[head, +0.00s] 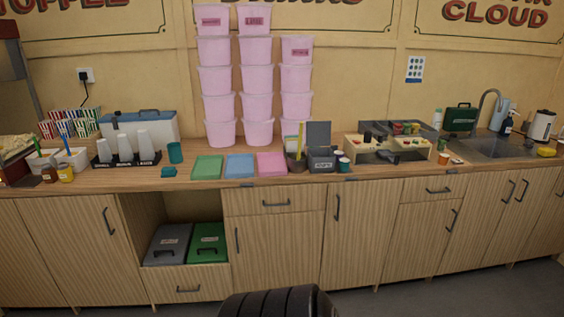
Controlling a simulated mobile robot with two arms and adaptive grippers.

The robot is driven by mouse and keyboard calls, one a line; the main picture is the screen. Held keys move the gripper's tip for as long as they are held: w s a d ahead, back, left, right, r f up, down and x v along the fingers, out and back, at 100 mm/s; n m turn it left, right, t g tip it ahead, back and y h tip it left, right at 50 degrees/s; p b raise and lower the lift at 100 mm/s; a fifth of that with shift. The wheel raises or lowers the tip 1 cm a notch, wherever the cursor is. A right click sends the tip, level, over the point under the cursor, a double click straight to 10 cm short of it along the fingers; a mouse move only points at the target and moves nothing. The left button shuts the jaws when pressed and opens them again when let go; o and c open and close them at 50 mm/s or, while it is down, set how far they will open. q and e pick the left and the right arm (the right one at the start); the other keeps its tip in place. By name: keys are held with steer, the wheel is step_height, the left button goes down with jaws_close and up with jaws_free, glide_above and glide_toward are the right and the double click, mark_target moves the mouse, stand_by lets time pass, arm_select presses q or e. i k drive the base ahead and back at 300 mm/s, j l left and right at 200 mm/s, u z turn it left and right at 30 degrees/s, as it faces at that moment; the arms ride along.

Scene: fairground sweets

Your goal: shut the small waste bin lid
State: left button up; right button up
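A small dark grey bin (322,164) with a pale label on its front stands on the wooden counter, a little right of the middle. I take it to be the small waste bin. Its lid (319,134) stands up at the back, so the bin is open. The label is too small to read, and the inside is hard to make out. Neither of my grippers is in view.
A dark pot (297,163) with utensils stands close on the bin's left, and small cups (344,164) on its right. Pink tubs (259,107) are stacked behind to the left. A cream-fronted unit (387,148) stands further right. A wooden counter (218,183) runs along the wall.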

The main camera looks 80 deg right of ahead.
mark_target(318, 133)
steer(key=z, duration=3.05)
steer(key=i+j+z, duration=0.15)
steer(key=z, duration=0.25)
steer(key=i+j+z, duration=0.1)
steer(key=z, duration=0.3)
